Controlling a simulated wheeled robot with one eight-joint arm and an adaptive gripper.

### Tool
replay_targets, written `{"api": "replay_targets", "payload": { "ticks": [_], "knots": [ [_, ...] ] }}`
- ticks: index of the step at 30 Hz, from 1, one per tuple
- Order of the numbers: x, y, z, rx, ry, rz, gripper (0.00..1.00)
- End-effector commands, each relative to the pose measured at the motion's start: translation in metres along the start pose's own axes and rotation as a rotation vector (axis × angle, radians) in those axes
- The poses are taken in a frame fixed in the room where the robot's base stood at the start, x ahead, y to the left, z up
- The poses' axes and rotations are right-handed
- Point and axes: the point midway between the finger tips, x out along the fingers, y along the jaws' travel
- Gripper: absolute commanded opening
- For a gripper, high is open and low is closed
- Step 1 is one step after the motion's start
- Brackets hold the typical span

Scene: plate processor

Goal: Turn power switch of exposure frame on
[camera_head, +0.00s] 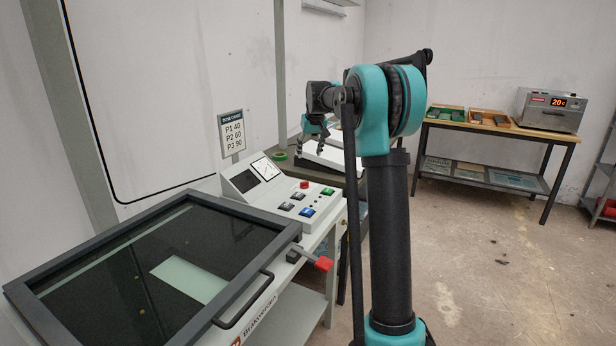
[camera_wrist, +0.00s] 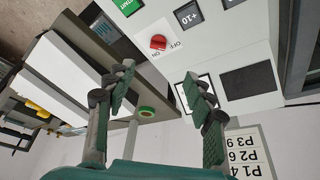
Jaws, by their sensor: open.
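The exposure frame (camera_head: 98,240) fills the lower left of the head view, with its dark glass lid down. Its control panel (camera_head: 322,198) at the frame's right end carries a red rotary power switch (camera_head: 304,184). In the wrist view the red switch (camera_wrist: 158,43) sits beside OFF and ON labels, seen upside down; which label it points to is hard to tell. My gripper (camera_head: 315,138) is above and behind the panel in the head view. In the wrist view my gripper (camera_wrist: 159,72) is open and empty, with the switch beyond its fingertips, apart from them.
A sign with P1, P2 and P3 values (camera_head: 232,130) stands behind the panel. A red-ended lever (camera_head: 322,263) sticks out at the frame's front corner. A green roll (camera_head: 280,156) lies behind. A table with trays (camera_head: 447,115) and a device (camera_head: 550,110) stands far right.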

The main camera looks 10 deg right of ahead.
Motion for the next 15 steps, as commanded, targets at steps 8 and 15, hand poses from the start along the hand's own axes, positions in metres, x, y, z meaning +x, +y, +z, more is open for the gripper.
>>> {"api": "replay_targets", "payload": {
  "ticks": [8, 15],
  "knots": [
    [0.017, 0.0, -0.01, -0.004, 0.001, -0.001, 0.53],
    [0.061, 0.0, -0.009, -0.004, 0.001, -0.002, 0.53]
  ]
}}
